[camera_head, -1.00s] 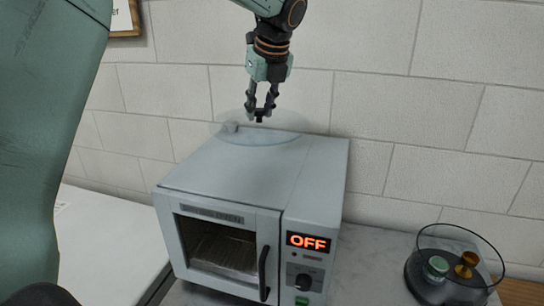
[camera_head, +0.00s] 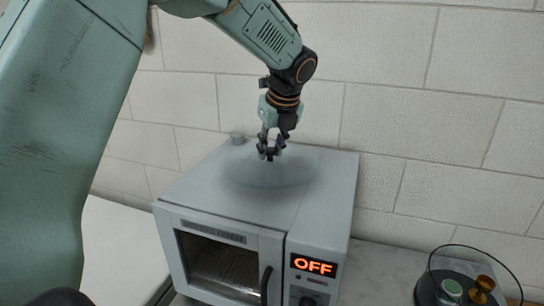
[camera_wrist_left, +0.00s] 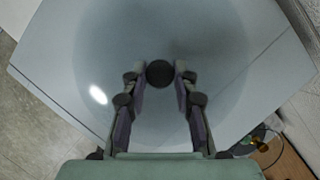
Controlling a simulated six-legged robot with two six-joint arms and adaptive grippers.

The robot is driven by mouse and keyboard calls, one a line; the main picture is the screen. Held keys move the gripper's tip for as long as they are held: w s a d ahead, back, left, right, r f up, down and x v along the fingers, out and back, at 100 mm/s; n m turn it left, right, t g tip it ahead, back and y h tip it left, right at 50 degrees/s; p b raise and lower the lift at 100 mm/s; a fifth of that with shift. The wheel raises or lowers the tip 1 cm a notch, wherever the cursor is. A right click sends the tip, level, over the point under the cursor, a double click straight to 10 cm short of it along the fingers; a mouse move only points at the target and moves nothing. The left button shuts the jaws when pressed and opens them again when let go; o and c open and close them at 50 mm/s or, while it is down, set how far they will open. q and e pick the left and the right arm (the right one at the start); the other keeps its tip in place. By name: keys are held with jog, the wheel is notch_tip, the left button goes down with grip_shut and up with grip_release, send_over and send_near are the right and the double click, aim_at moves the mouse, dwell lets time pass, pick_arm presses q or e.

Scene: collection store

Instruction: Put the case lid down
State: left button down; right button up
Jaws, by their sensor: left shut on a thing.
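The case lid (camera_head: 262,176) is a clear, faintly tinted round pane with a small dark knob (camera_head: 270,157). It lies level over the grey top of the oven; I cannot tell whether it touches. My left gripper (camera_head: 270,151) points down above the oven, shut on the lid's knob. In the left wrist view the knob (camera_wrist_left: 160,73) sits between the fingertips, and the lid (camera_wrist_left: 110,45) spreads wide around it. The round glass case (camera_head: 428,272) stands at the lower right, open at the top, cut by the frame edge. My right gripper is not in view.
The oven (camera_head: 215,205) has its door shut and its display reads OFF. A green-topped piece (camera_head: 452,289) and a gold cup (camera_head: 485,284) are inside the case. A brick wall is close behind.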

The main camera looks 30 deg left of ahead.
pick_arm(q)
jog(key=shift+d+f, duration=0.2)
jog(key=shift+f, duration=1.05)
jog(key=shift+a, duration=0.1)
jog(key=shift+f, duration=0.15)
jog(key=c, duration=1)
grip_release()
jog(key=shift+c, duration=0.2)
